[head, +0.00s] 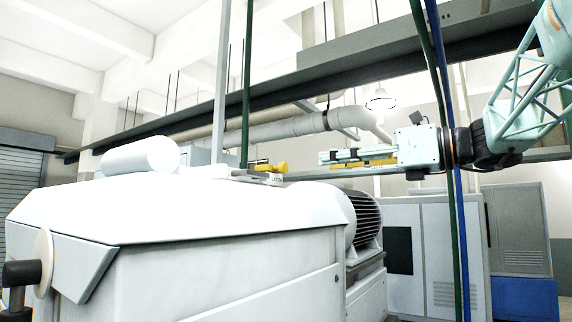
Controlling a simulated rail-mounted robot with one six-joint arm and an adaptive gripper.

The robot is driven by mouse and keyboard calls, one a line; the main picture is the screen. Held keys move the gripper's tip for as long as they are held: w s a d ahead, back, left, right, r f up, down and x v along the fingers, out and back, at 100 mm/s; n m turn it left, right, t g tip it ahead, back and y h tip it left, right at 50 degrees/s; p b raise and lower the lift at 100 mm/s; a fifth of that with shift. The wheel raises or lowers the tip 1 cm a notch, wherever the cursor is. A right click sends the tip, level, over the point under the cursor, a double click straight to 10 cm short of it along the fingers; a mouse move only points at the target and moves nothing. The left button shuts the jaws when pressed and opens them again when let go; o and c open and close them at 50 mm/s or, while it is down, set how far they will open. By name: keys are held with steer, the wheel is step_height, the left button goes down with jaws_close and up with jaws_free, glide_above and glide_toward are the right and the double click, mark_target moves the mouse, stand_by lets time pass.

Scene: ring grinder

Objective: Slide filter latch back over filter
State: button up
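A white cylinder (140,156), which looks like the filter, lies on top of the white machine housing. A small yellow part (270,167), probably the filter latch, is to its right on the same top, with a small white tag below it. The tag's lettering is too small to read surely. My gripper (322,158) points left, a short way right of the yellow part and apart from it in the picture. Its fingers are seen from the side, so their gap is unclear. I see nothing held at the tips.
The white machine housing (180,210) fills the lower left. A ribbed motor (367,218) sits at its right end. Green and blue vertical lines (461,230) cross the view near my wrist. Grey cabinets (430,250) stand behind. Pipes and a dark beam run overhead.

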mark_target(286, 166)
steer(key=shift+a, duration=0.1)
stand_by(0.3)
steer(key=shift+p+x, duration=1)
steer(key=shift+x, duration=5.85)
steer(key=shift+c, duration=0.7)
jaws_close()
